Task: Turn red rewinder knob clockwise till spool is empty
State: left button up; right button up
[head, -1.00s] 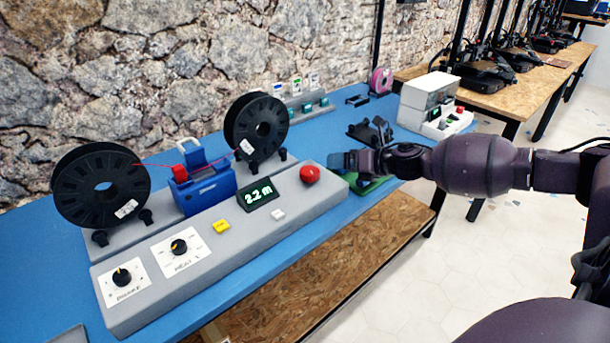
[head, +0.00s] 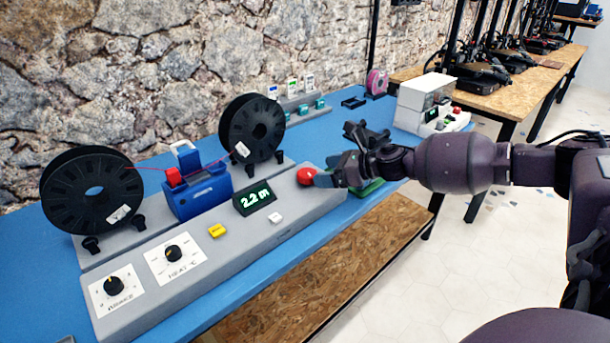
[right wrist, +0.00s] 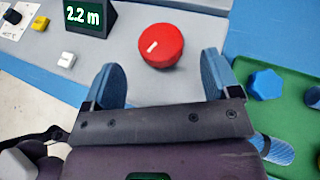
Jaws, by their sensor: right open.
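The red rewinder knob (head: 307,176) sits at the right end of the grey control panel (head: 235,238). In the right wrist view the knob (right wrist: 161,46) shows a white mark pointing to its lower left. My right gripper (head: 325,171) is open beside the knob; in the right wrist view its two blue fingertips (right wrist: 162,75) are apart, with the knob just beyond the gap between them. The display (head: 254,198) reads 2.2 m. A left black spool (head: 70,207) and a right black spool (head: 235,130) are joined by a thin red filament. My left gripper is not in view.
A blue welder-like unit (head: 205,196) stands between the spools. A yellow button (head: 217,230), a white button (head: 275,217) and two black dials are on the panel. A green tray (right wrist: 290,110) with blue pieces lies right of the panel. A stone wall rises behind the table.

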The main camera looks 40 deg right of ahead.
aim_at(309, 172)
jog(key=shift+b+x, duration=0.95)
jog(key=shift+x, duration=2.15)
jog(key=shift+a, duration=0.1)
jog(key=shift+r, duration=0.1)
jog(key=c, duration=0.9)
